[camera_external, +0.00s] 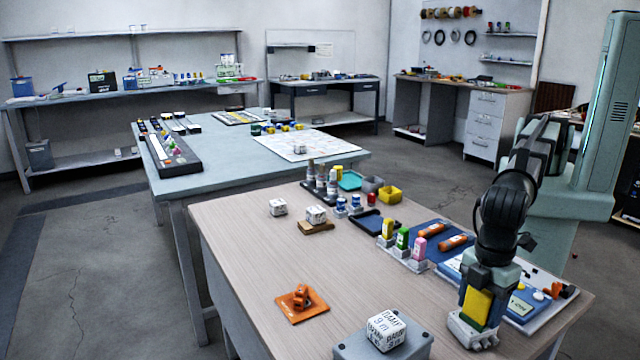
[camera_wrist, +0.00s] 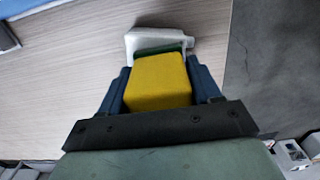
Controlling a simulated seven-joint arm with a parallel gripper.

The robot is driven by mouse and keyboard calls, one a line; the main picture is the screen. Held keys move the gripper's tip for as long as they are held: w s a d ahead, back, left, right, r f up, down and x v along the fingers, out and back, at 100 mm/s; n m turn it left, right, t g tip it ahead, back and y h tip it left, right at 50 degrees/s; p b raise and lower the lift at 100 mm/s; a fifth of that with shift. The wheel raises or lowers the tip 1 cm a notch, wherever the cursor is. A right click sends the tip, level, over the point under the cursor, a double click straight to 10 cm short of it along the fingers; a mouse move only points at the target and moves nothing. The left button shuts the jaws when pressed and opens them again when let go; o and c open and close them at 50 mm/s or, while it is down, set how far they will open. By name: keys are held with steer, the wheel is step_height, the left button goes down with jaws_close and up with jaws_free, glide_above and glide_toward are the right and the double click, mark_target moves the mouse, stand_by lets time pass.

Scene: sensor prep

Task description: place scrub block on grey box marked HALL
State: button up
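My gripper (camera_external: 478,312) points down over the front right part of the wooden table. Its blue fingers (camera_wrist: 160,88) press on both sides of a yellow block with a green layer at its far end, which looks like the scrub block (camera_wrist: 158,82); its yellow side also shows in the external view (camera_external: 476,306). A whitish piece (camera_wrist: 150,42) shows just beyond the green layer; I cannot tell whether it touches the block. A grey box (camera_external: 350,352) stands at the table's front edge with a white lettered cube (camera_external: 386,331) on top. I cannot read HALL on any box.
An orange tray (camera_external: 291,311) with an orange part lies left of the grey box. Upright coloured blocks (camera_external: 402,238) in white holders and a blue tray (camera_external: 440,240) stand behind my gripper. The table's middle (camera_external: 350,270) is clear.

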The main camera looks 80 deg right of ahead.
steer(key=o, duration=0.4)
steer(key=shift+r, duration=0.1)
step_height(320, 180, up, 12)
steer(key=shift+r, duration=0.1)
stand_by(0.5)
stand_by(0.5)
